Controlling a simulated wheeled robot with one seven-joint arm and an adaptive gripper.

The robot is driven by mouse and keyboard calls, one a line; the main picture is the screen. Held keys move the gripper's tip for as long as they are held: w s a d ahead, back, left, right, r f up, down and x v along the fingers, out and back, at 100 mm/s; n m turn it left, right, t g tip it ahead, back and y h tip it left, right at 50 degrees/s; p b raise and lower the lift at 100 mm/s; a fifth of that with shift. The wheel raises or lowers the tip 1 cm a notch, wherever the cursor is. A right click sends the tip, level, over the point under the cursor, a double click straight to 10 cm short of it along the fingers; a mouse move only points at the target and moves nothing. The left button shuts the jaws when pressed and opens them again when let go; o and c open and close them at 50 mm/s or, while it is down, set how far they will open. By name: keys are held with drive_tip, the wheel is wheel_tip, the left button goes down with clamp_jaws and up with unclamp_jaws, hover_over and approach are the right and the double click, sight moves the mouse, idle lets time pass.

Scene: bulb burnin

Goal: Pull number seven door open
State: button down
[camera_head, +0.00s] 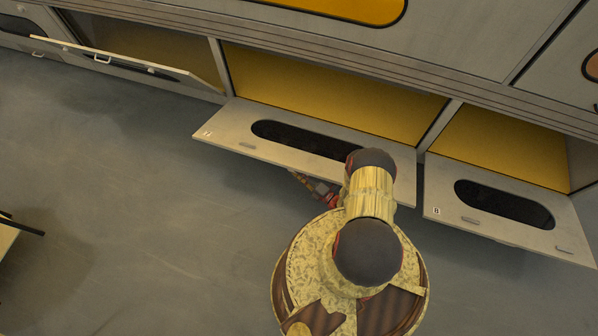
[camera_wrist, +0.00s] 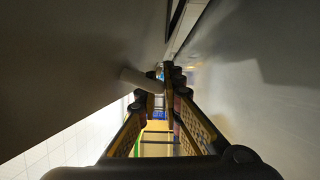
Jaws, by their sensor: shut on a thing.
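The number seven door (camera_head: 228,138) is the pale panel with a dark oval window in the middle of the head view. It stands swung far out from its yellow-lined compartment, its small label at the left corner. My gripper (camera_head: 312,187) shows in part at the door's front edge, beside my arm, which covers part of the panel. In the wrist view my gripper (camera_wrist: 160,92) has its fingers close together on a pale bar (camera_wrist: 138,80), which appears to be the door's handle. The exact finger contact is hard to see.
To the left, another door (camera_head: 130,66) hangs partly open. The grey floor (camera_head: 120,180) in front is largely clear. A dark-edged piece of furniture (camera_head: 15,228) shows at the left edge.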

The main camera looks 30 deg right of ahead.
drive_tip(key=shift+a, duration=0.15)
drive_tip(key=c, duration=2)
unclamp_jaws()
drive_tip(key=shift+o, duration=0.2)
drive_tip(key=v, duration=1.2)
drive_tip(key=shift+s+f, duration=0.1)
drive_tip(key=shift+f, duration=0.05)
